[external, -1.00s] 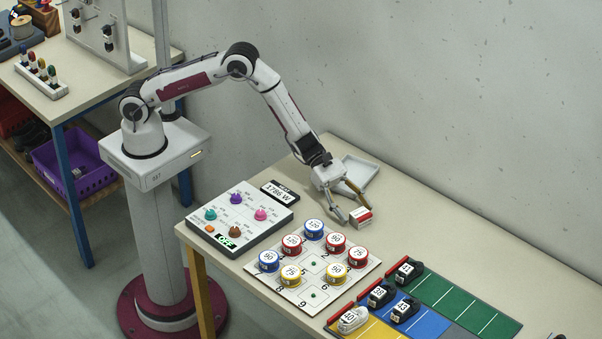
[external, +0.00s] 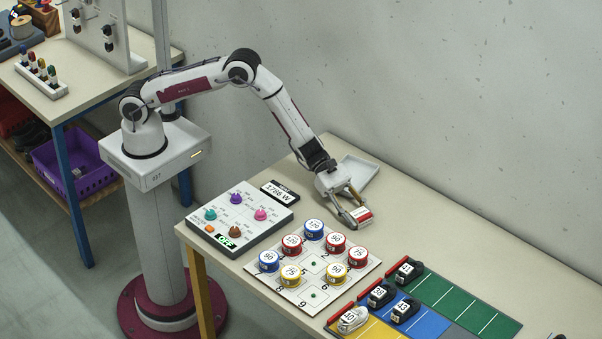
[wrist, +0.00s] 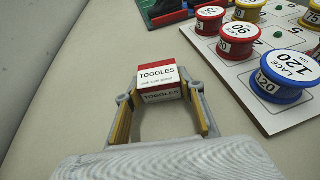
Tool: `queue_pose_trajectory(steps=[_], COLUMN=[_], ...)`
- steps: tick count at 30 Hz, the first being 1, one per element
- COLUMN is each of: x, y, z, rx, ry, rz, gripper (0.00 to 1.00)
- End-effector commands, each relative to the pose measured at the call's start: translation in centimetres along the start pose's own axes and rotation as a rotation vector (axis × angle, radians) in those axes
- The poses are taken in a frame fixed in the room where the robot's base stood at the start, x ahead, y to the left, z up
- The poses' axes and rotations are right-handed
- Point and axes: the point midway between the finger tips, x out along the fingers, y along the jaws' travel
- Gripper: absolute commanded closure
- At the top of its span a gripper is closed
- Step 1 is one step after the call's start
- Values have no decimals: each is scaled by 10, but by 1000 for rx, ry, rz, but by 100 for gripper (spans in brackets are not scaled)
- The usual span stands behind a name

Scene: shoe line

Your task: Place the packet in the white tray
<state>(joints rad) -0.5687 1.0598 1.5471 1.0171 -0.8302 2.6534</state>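The packet is a small red and white box marked TOGGLES, in the wrist view (wrist: 159,82) and on the table in the external view (external: 353,217). My gripper (external: 358,215) has its fingers on both sides of it; in the wrist view my gripper (wrist: 161,94) appears closed onto its sides at the fingertips. The packet is at or very near the table top; I cannot tell whether it is lifted. The white tray (external: 371,166) is shallow and lies behind my gripper, near the wall, partly hidden by my wrist. It is out of the wrist view.
A white board with numbered reels (external: 313,270) lies in front of the packet. A control panel (external: 238,216) and a display reading 1786 W (external: 280,191) are to the left. Coloured shoe lanes (external: 440,300) are to the right. The table along the wall is clear.

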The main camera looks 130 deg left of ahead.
Motion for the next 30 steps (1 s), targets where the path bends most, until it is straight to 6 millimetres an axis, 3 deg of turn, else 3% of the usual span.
queue_pose_trajectory(steps=[17,30], x=[-3,-22], y=[0,0], z=[8,53], rx=[1,2], ry=[-2,-3], rz=[0,1], gripper=[89,89])
